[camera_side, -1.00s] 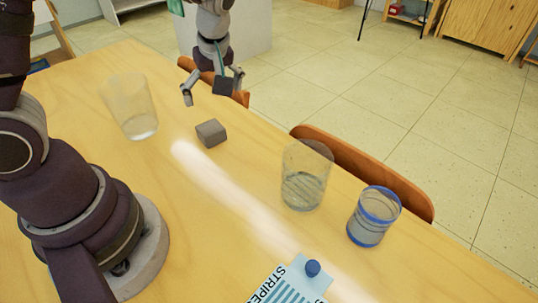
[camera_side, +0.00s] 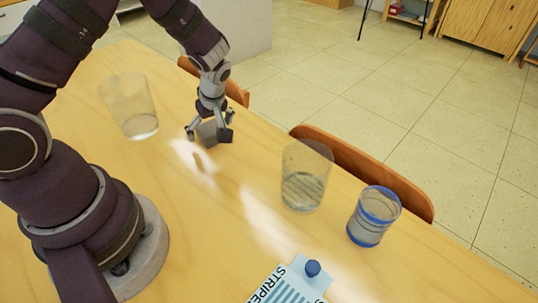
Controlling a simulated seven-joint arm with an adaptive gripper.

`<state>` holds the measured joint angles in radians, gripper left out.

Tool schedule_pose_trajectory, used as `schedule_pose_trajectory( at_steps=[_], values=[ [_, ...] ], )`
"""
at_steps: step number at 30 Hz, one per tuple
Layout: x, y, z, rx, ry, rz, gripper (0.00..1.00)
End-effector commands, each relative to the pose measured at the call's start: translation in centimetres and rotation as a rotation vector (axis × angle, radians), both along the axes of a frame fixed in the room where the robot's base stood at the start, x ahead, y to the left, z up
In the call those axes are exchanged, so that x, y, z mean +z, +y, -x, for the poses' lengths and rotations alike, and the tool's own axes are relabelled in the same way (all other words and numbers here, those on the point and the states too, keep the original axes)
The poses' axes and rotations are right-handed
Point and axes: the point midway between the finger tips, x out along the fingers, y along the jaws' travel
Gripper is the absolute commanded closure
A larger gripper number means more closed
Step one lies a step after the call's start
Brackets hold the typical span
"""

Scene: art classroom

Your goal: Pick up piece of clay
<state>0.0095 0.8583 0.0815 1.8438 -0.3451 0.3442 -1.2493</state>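The piece of clay (camera_side: 208,131) is a small grey block on the wooden table, toward the far edge. My gripper (camera_side: 208,134) is lowered over it, pointing down, with its fingers spread on either side of the clay. The fingers look open; I cannot tell whether either one touches the clay. The gripper hides part of the block's top and right side.
A clear glass (camera_side: 131,112) stands left of the gripper. Another clear glass (camera_side: 304,178) and a blue-rimmed glass (camera_side: 373,218) stand to the right. A clipboard with a striped sheet (camera_side: 290,285) lies at the front. Chairs (camera_side: 375,168) line the far edge.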

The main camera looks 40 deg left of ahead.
Motion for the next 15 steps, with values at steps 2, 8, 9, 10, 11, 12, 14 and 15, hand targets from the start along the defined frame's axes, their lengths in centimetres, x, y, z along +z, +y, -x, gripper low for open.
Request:
schedule_pose_trajectory(
  at_steps=[2, 8, 9, 10, 11, 12, 14, 15],
  values=[
    [0.01, -0.02, 0.0, 0.0, 0.0, 0.0, 0.27],
    [0.02, -0.02, 0.0, 0.0, 0.0, 0.0, 0.53],
    [0.02, -0.02, 0.0, 0.0, 0.0, 0.0, 0.59],
    [0.02, -0.02, 0.0, 0.0, 0.0, 0.0, 0.63],
    [0.02, -0.02, 0.0, 0.0, 0.0, 0.0, 0.67],
    [0.02, -0.02, 0.0, 0.0, 0.0, 0.0, 0.72],
    [0.03, -0.02, 0.0, 0.0, 0.0, 0.0, 0.8],
    [0.03, -0.02, 0.0, 0.0, 0.0, 0.0, 0.85]
  ],
)
